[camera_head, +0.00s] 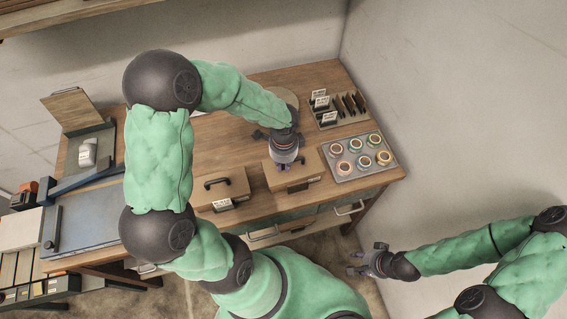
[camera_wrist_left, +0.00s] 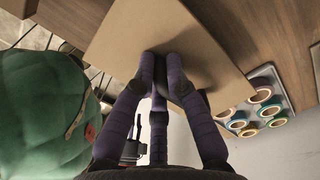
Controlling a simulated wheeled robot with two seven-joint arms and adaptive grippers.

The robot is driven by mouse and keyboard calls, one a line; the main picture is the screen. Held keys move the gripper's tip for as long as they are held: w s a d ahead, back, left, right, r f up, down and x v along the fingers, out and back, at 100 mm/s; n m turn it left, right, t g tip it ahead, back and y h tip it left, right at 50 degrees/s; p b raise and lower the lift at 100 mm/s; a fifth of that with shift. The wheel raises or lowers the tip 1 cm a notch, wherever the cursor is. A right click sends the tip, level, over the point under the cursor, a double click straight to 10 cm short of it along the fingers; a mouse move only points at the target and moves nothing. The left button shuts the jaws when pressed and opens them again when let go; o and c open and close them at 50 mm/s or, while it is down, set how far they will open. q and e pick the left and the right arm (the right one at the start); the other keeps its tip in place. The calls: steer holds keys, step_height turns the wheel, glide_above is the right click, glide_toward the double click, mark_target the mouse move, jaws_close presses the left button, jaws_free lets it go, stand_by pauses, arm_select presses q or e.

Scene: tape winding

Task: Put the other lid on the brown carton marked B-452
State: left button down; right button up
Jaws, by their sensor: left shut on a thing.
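My left gripper (camera_head: 284,166) points down at a flat brown lid (camera_head: 309,165) and is shut on it near the lid's middle. In the left wrist view the purple fingers (camera_wrist_left: 160,62) come together on the brown lid (camera_wrist_left: 205,45); the part gripped is hidden between them. The lid is at the brown carton (camera_head: 293,186) on the right of the table; I cannot tell whether it is fully seated. A second brown carton (camera_head: 207,196), with a black handle on top and a white label too small to read, stands to the left. My right gripper (camera_head: 366,262) is open and empty, off the table's front edge.
A grey tray (camera_head: 343,172) of tape rolls lies close to the right of the lid. A rack (camera_head: 329,117) with cards stands behind it. A blue-grey board (camera_head: 90,222) and a scanner-like device (camera_head: 88,152) are at the left. Table drawers (camera_head: 310,222) are below.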

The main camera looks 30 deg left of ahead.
arm_select(q)
steer(key=c, duration=1.2)
jaws_free()
steer(key=shift+r, duration=0.15)
step_height(320, 180, up, 12)
steer(key=shift+f, duration=0.15)
